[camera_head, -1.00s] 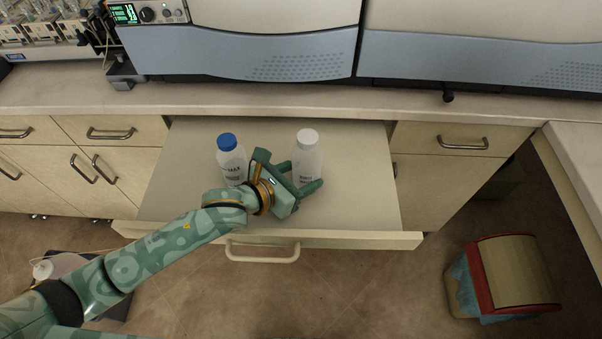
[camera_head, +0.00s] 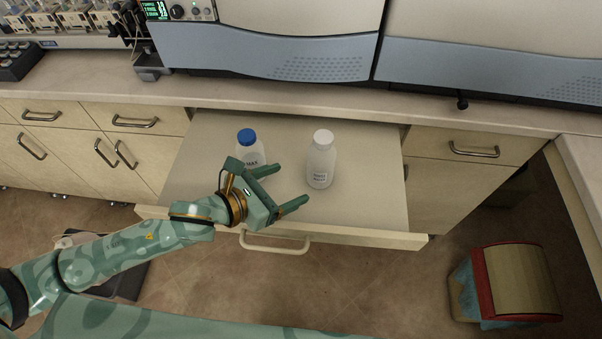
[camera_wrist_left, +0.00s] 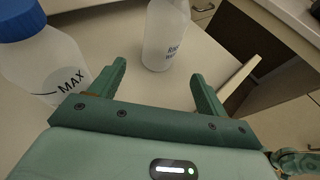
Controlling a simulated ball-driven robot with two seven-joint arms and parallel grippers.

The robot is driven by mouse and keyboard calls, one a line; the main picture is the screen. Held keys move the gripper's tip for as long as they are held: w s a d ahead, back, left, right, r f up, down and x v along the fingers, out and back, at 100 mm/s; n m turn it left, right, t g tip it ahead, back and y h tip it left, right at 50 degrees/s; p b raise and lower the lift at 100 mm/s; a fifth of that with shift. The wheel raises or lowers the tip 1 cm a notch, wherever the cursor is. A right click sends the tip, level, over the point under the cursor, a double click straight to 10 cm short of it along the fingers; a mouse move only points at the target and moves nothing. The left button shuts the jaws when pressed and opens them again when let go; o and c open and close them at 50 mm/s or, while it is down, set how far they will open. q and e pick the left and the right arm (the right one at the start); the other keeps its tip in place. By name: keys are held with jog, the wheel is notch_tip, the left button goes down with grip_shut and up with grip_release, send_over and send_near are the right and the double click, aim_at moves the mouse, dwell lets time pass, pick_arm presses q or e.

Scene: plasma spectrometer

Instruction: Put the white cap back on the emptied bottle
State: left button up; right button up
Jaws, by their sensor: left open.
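The bottle with the white cap (camera_head: 323,137) stands upright in the open drawer; the cap sits on top of its translucent body (camera_head: 320,168). In the left wrist view the lower part of this bottle (camera_wrist_left: 165,35) shows ahead of the fingers, and its cap is out of frame. A second bottle with a blue cap (camera_head: 247,136) stands to its left, partly hidden by my gripper. My left gripper (camera_head: 290,186) is open and empty, its fingers pointing toward the white-capped bottle, apart from it. My right gripper is not in view.
The pulled-out drawer (camera_head: 375,205) has free room right of the bottles. Its front with a handle (camera_head: 275,245) faces me. The counter edge (camera_head: 300,105) and the spectrometer (camera_head: 280,50) are behind.

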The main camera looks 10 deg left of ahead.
pick_arm(q)
jog(key=shift+v, duration=1.3)
